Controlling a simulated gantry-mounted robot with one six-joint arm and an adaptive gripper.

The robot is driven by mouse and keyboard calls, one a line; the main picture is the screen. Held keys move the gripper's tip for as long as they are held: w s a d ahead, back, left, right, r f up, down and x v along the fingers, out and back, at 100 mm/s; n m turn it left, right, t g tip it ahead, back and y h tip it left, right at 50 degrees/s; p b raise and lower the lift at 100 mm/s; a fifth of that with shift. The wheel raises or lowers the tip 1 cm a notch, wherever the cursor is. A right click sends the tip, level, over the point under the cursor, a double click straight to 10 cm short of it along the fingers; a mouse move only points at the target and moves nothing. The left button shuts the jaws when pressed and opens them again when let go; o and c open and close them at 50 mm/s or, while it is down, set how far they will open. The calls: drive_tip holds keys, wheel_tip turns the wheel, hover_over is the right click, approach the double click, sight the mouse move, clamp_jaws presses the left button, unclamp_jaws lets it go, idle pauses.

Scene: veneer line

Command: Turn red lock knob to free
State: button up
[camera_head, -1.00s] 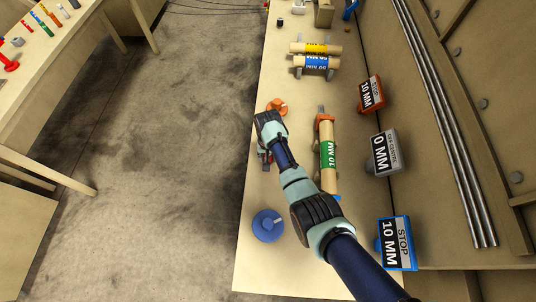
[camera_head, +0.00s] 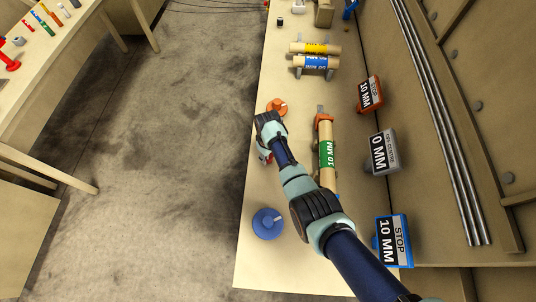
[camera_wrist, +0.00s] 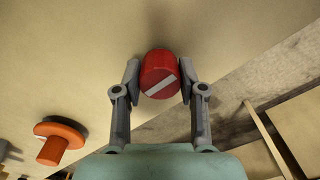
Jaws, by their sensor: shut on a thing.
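The red lock knob (camera_wrist: 158,70) is a round red knob with a white line on its face, in the upper middle of the wrist view. In that view the white line runs slanted, lower left to upper right. My gripper (camera_wrist: 160,82) has one finger pad on each side of the knob and is shut on it. In the head view, my gripper (camera_head: 265,152) is over the left part of the bench; the wrist hides most of the red knob there, with only a little red showing.
An orange knob (camera_head: 277,107) stands just beyond my wrist and a blue knob (camera_head: 268,223) nearer. A roll with a green 10 MM label (camera_head: 327,152) lies to the right. Stop blocks (camera_head: 394,240) line the right side. The bench's left edge is close to my gripper.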

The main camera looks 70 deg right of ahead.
drive_tip(key=shift+n, duration=0.4)
drive_tip(key=o, duration=1.1)
drive_tip(key=shift+o, duration=0.2)
drive_tip(key=shift+r, duration=0.15)
wheel_tip(320, 180, up, 12)
